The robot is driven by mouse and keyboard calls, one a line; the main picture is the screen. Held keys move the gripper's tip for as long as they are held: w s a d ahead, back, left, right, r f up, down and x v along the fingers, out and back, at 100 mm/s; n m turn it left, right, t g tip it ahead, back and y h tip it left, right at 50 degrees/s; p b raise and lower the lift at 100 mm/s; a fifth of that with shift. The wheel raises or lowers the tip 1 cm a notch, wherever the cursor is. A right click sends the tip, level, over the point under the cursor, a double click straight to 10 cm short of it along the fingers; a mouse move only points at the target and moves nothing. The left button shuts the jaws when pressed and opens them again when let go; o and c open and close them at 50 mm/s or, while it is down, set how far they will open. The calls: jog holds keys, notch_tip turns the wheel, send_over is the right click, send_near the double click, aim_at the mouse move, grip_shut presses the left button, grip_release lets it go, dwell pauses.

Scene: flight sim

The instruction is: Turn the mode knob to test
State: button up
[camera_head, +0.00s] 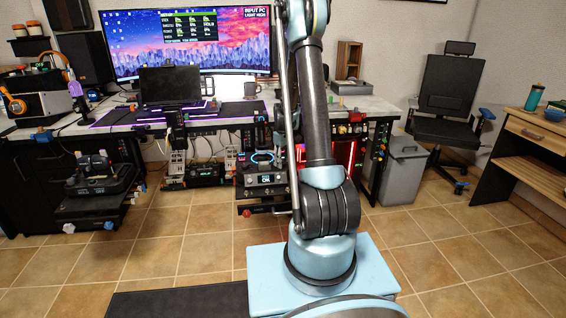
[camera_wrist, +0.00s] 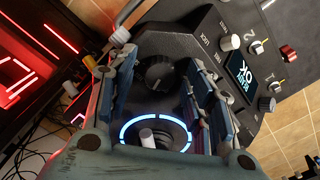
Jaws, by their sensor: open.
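A dark panel fills the middle of the wrist view. A round black knob (camera_wrist: 157,72) with a pointer mark sits on it; its label is not readable, so I cannot tell whether it is the mode knob. My gripper (camera_wrist: 158,62) is open over the panel, one finger on each side of this knob. I see no clear contact. Below the knob is a glowing blue ring (camera_wrist: 126,131) around a pale stick (camera_wrist: 147,138). In the head view the control box (camera_head: 264,184) stands under the desk; my gripper is not visible there.
Right of the knob are a pale knob (camera_wrist: 229,43), a small lit screen (camera_wrist: 241,80) and a dark knob (camera_wrist: 267,103). A red-capped switch (camera_wrist: 288,53) sits at the upper right. Red-lit equipment (camera_wrist: 35,65) and loose cables lie left. A grey bin (camera_head: 404,170) stands right of the desk.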

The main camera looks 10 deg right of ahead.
jog(key=c, duration=1)
jog(key=shift+c, duration=0.2)
jog(key=m, duration=0.3)
jog(key=shift+m, duration=2.3)
jog(key=o, duration=1)
